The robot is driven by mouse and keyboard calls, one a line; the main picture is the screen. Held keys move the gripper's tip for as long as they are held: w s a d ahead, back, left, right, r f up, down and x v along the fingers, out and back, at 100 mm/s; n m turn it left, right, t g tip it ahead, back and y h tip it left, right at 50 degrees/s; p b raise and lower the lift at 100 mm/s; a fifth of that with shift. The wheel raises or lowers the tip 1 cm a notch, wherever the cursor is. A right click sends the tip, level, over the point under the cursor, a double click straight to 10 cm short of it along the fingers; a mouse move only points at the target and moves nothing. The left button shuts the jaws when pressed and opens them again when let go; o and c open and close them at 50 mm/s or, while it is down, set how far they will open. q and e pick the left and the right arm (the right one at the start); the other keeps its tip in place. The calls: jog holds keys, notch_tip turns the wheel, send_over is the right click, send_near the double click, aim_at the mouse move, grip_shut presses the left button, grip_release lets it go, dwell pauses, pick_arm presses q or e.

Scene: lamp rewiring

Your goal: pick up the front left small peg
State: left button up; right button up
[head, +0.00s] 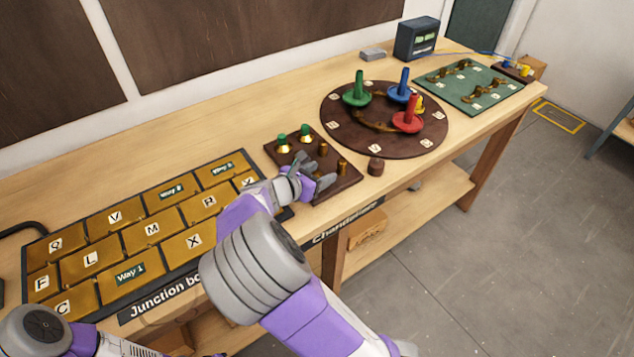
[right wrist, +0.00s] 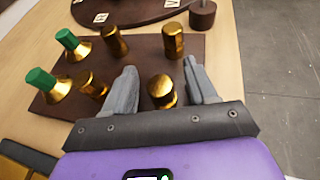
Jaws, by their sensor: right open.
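A dark brown peg board (head: 351,180) holds several brass pegs and two green-topped ones. In the right wrist view, a short brass peg (right wrist: 162,91) stands between the fingers of my right gripper (right wrist: 159,68), with a gap on both sides. My right gripper (head: 315,172) is open over the near part of the board in the head view and hides that peg there. Other brass pegs stand beyond the fingers (right wrist: 173,39), at the upper left (right wrist: 115,41) and left of the left finger (right wrist: 91,84). My left gripper is out of view.
Green-topped brass pieces (head: 283,144) stand at the board's left side. A round dark board (head: 340,130) with coloured pieces lies beyond, with a brown knob (head: 375,166) near its edge. A lettered gold panel (head: 152,230) lies left. The table's front edge is close.

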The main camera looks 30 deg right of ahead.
jog(key=shift+w+d+f, duration=0.15)
jog(key=shift+d, duration=0.4)
jog(key=c, duration=1.1)
